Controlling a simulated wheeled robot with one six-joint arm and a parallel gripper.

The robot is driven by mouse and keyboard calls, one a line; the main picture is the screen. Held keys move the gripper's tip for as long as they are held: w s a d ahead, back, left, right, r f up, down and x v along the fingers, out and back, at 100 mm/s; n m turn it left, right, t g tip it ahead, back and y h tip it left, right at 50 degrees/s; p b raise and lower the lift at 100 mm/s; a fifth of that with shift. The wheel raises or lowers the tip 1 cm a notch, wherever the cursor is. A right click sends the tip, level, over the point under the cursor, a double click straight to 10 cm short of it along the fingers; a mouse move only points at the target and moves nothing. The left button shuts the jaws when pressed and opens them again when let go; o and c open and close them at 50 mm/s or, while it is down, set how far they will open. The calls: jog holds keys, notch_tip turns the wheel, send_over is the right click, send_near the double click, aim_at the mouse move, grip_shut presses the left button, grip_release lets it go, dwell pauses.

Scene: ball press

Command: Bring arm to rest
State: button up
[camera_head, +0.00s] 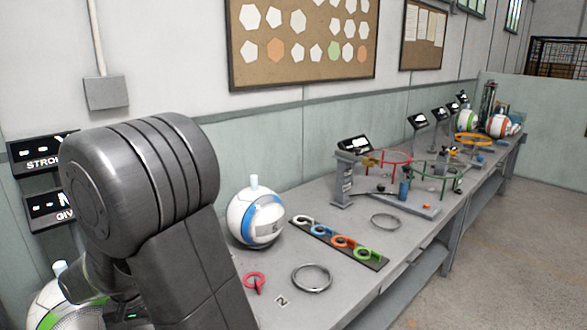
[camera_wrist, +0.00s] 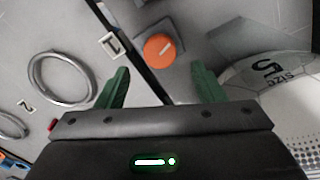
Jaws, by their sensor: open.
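My gripper (camera_wrist: 158,88) shows in the wrist view as two green fingers spread apart with nothing between them. It is open above the grey bench (camera_wrist: 45,30). An orange round knob (camera_wrist: 159,49) on a square base lies just beyond the gap between the fingertips. In the head view my dark grey arm fills the left front and hides much of the near bench; the fingers cannot be made out there.
A ball with a blue stripe (camera_head: 256,218) stands on the bench right of my arm. Nearby are a metal ring (camera_head: 311,278), a red ring tool (camera_head: 256,282) and a tray of coloured rings (camera_head: 340,242). A white ball (camera_wrist: 275,85) is close right of my gripper. Floor at right is clear.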

notch_tip(320, 180, down, 6)
jog(key=shift+f, duration=0.1)
dwell(0.4)
notch_tip(320, 180, up, 14)
jog(key=p, duration=0.1)
notch_tip(320, 180, down, 14)
jog(key=shift+f+b, duration=0.1)
jog(key=shift+b, duration=0.7)
jog(key=shift+n, duration=1)
jog(key=n, duration=1.2)
jog(key=shift+b, duration=0.4)
jog(key=shift+r, duration=1.3)
